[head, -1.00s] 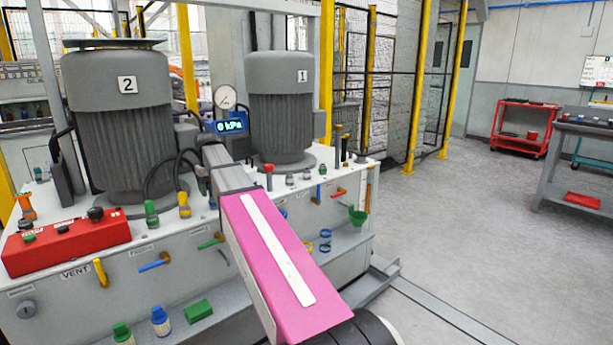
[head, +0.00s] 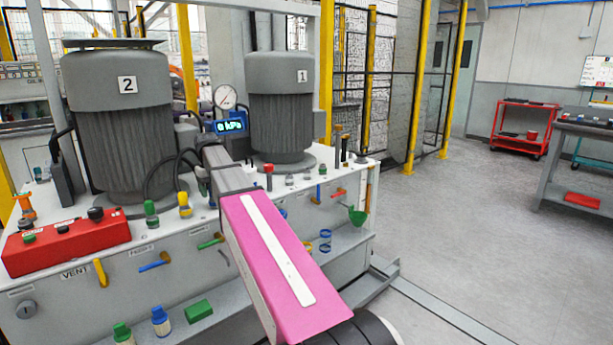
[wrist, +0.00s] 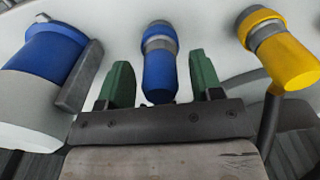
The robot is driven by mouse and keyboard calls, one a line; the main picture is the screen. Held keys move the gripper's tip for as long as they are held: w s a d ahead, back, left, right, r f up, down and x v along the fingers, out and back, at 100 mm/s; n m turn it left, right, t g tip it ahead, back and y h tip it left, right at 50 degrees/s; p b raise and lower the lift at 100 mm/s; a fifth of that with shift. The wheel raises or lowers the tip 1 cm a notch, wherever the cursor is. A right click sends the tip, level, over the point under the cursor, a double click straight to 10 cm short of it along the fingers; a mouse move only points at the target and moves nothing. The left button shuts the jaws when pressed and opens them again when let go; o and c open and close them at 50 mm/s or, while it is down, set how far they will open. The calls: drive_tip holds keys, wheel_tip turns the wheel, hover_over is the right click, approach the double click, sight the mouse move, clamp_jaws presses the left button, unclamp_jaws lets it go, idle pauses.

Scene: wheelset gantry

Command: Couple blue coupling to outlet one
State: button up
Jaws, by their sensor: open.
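A blue coupling (wrist: 159,74) with a grey collar shows in the middle of the wrist view, between the two green fingers of my gripper (wrist: 162,88). The fingers are open, with a gap visible on each side of it, so it is not clamped. In the head view my pink arm reaches over the tank top and hides my gripper and this coupling. I cannot tell which fitting is outlet one.
A yellow coupling (wrist: 290,58) stands to the right and a large blue-and-white cylinder (wrist: 42,65) to the left in the wrist view. In the head view, motors (head: 118,130) (head: 281,115), a gauge (head: 225,97) and a red control box (head: 66,243) crowd the tank top.

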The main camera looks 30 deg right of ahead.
clamp_jaws()
drive_tip(key=shift+r, duration=0.2)
drive_tip(key=shift+r, duration=2.8)
drive_tip(key=s+f+m, duration=0.2)
drive_tip(key=s+f, duration=0.9)
drive_tip(key=s, duration=0.4)
drive_tip(key=shift+f, duration=0.4)
drive_tip(key=shift+d, duration=0.1)
